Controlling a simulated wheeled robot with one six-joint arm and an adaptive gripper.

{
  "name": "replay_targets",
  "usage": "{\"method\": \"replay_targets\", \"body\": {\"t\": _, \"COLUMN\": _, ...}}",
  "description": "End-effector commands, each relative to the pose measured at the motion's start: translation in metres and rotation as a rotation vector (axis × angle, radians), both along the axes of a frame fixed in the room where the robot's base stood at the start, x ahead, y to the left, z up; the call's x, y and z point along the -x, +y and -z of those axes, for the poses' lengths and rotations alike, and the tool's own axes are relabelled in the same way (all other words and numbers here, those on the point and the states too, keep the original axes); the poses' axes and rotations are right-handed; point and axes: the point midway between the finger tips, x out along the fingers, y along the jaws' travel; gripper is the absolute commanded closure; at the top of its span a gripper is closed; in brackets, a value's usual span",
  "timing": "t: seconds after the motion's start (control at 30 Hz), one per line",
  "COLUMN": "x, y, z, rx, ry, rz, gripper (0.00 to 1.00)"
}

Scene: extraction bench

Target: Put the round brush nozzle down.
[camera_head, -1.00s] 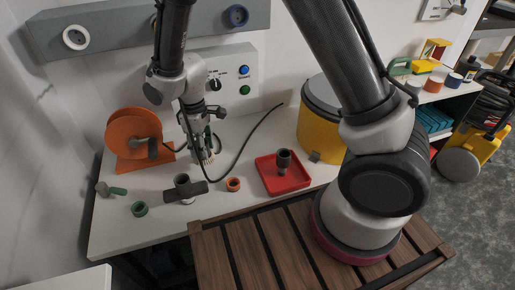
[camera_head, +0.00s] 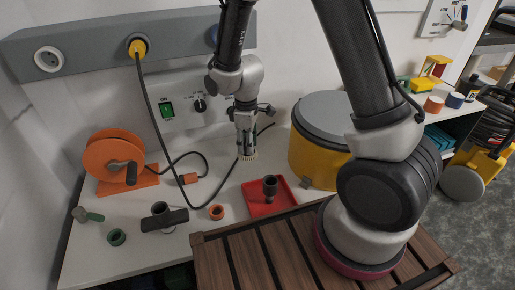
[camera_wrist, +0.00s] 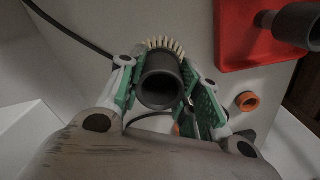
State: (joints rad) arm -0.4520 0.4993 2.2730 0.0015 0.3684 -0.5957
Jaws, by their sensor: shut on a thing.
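The round brush nozzle (camera_wrist: 160,82) is a dark round tube with a ring of pale bristles. My gripper (camera_wrist: 165,92) is shut around it, with green-padded fingers on both sides. In the head view my gripper (camera_head: 245,138) points down, and the nozzle's pale bristles (camera_head: 247,157) show below its fingertips. It hangs above the white bench, behind and left of the red tray (camera_head: 285,208). I cannot tell exactly how high it is. Another dark nozzle (camera_head: 270,187) stands in the tray, which also shows at the upper right of the wrist view (camera_wrist: 234,50).
An orange ring (camera_head: 216,212), a dark T-shaped nozzle (camera_head: 165,220) and a green ring (camera_head: 116,237) lie along the bench front. An orange reel (camera_head: 105,160) stands left. A yellow drum (camera_head: 308,165) stands right. A black cable (camera_head: 150,100) runs down across the bench.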

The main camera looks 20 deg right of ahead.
Motion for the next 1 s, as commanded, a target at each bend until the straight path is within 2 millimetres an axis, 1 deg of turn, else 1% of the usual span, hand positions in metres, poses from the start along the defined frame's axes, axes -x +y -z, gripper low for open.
{"method": "replay_targets", "body": {"t": 0.03, "x": -0.001, "y": -0.011, "z": 0.0, "rx": 0.0, "ry": 0.0, "rz": 0.004, "gripper": 1.0}}
{"method": "replay_targets", "body": {"t": 0.1, "x": -0.003, "y": -0.021, "z": 0.0, "rx": 0.0, "ry": 0.0, "rz": 0.002, "gripper": 1.0}}
{"method": "replay_targets", "body": {"t": 0.27, "x": -0.005, "y": -0.031, "z": 0.0, "rx": 0.0, "ry": 0.0, "rz": 0.0, "gripper": 1.0}}
{"method": "replay_targets", "body": {"t": 0.33, "x": -0.006, "y": -0.039, "z": 0.0, "rx": 0.0, "ry": 0.0, "rz": 0.002, "gripper": 1.0}}
{"method": "replay_targets", "body": {"t": 0.53, "x": -0.005, "y": -0.038, "z": 0.032, "rx": 0.002, "ry": 0.005, "rz": -0.001, "gripper": 1.0}}
{"method": "replay_targets", "body": {"t": 0.6, "x": -0.006, "y": -0.038, "z": 0.036, "rx": 0.0, "ry": 0.0, "rz": -0.001, "gripper": 1.0}}
{"method": "replay_targets", "body": {"t": 0.9, "x": -0.006, "y": -0.038, "z": 0.038, "rx": 0.0, "ry": 0.001, "rz": -0.001, "gripper": 1.0}}
{"method": "replay_targets", "body": {"t": 0.93, "x": -0.006, "y": -0.038, "z": 0.038, "rx": 0.0, "ry": 0.001, "rz": -0.001, "gripper": 0.65}}
{"method": "replay_targets", "body": {"t": 1.0, "x": -0.006, "y": -0.038, "z": 0.038, "rx": 0.0, "ry": 0.0, "rz": -0.001, "gripper": 0.52}}
